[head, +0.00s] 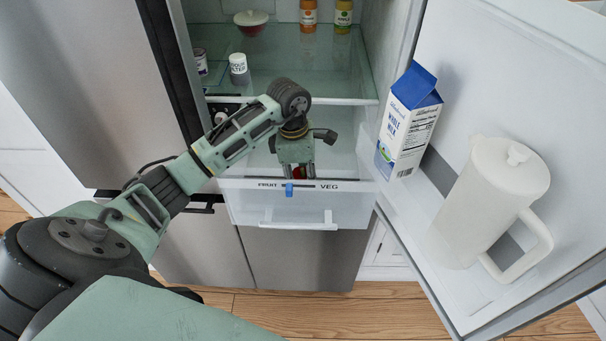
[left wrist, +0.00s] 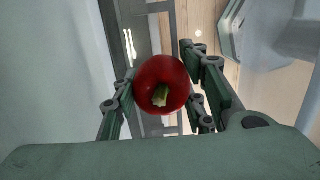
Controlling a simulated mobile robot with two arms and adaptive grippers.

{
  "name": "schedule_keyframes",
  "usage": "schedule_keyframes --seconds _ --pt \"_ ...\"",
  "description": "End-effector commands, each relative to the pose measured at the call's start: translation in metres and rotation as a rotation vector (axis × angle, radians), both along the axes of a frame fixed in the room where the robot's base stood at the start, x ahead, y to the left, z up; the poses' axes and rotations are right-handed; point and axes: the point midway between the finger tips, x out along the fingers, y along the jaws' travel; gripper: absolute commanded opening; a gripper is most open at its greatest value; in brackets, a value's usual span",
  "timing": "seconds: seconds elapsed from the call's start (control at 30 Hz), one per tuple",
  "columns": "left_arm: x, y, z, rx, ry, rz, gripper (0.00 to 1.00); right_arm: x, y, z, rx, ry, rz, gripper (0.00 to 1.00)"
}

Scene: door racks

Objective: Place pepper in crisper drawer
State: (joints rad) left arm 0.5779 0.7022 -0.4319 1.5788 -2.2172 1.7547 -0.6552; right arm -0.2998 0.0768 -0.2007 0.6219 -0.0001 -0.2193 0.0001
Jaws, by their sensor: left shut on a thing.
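A red pepper with a green stem shows in the left wrist view (left wrist: 160,80), held between the two fingers. In the head view only a small red part of the pepper (head: 299,172) shows below my left gripper (head: 297,172). My left gripper is shut on the pepper, and it also shows in the left wrist view (left wrist: 163,88). It is over the crisper drawer (head: 280,213), behind the drawer's front. The drawer is pulled out, with FRUIT and VEG marked on its front and a blue slider between them. My right gripper is not in view.
Above the drawer, a glass shelf (head: 333,82) holds a white jar (head: 238,65) and other containers. The open fridge door at right holds a milk carton (head: 409,120) and a white pitcher (head: 490,200). The left fridge door (head: 75,75) stands beside my arm.

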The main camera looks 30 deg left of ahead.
Motion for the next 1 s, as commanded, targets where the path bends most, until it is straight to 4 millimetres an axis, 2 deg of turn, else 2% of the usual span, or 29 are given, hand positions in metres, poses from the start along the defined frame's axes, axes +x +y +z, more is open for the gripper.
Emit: schedule_keyframes --seconds 0.3,0.33,0.53,0.83,0.9,1.0 --pt "0.001 0.001 -0.004 0.0 -0.002 0.0 0.14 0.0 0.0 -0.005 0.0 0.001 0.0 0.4" --pt "0.001 0.0 -0.003 0.0 -0.002 0.0 0.41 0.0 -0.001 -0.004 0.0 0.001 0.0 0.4" --pt "0.001 0.0 -0.002 0.0 -0.002 0.0 0.58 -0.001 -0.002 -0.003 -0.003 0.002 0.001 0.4" --pt "0.001 0.0 -0.001 0.0 -0.002 0.0 0.58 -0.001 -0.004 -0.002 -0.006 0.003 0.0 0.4" --pt "0.001 0.0 0.003 0.0 -0.002 0.0 0.58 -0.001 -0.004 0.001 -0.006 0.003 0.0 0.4" --pt "0.001 0.002 0.012 0.003 -0.007 -0.001 0.58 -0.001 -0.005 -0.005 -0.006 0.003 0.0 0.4"
